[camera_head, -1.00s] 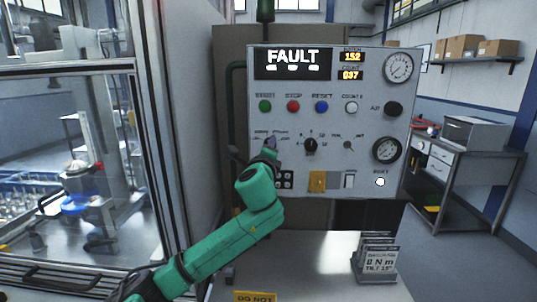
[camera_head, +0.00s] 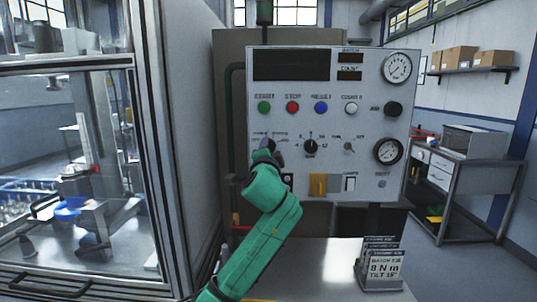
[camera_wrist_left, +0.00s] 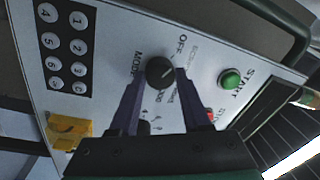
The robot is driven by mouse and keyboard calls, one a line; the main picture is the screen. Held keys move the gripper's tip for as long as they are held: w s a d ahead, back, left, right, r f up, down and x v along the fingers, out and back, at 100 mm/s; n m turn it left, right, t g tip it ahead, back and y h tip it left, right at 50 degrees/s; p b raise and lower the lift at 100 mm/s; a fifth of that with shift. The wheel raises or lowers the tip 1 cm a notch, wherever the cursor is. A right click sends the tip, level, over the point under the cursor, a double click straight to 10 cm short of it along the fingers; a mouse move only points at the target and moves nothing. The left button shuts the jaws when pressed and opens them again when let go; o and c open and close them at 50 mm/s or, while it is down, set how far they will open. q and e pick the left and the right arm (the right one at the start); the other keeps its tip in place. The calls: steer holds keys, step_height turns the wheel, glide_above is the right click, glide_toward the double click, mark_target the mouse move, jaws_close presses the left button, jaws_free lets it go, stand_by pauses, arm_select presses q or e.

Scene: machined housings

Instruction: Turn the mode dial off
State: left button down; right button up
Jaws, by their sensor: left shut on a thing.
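The mode dial (camera_wrist_left: 160,72) is a round black knob on the grey control panel (camera_head: 375,118). In the left wrist view it sits between the two dark fingers of my left gripper (camera_wrist_left: 160,80), which is shut on it. The printed word OFF is just above the dial and MODE is to its left. I cannot clearly read where its pointer stands. In the head view my left gripper (camera_head: 265,150) is at the panel's lower left and hides the dial. My right gripper is not in view.
The fault display (camera_head: 290,65) is dark. A green start button (camera_head: 264,107), a red stop button (camera_head: 293,107) and a black rotary knob (camera_head: 310,146) are close by. A keypad (camera_wrist_left: 68,47) and a yellow part (camera_head: 318,184) are lower. A glass-walled machine stands left.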

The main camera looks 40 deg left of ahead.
arm_select(q)
steer(key=shift+n, duration=0.5)
steer(key=shift+c, duration=1.8)
jaws_free()
steer(key=b+v, duration=0.4)
steer(key=v, duration=1)
steer(key=shift+s+d, duration=0.2)
steer(key=shift+f, duration=0.15)
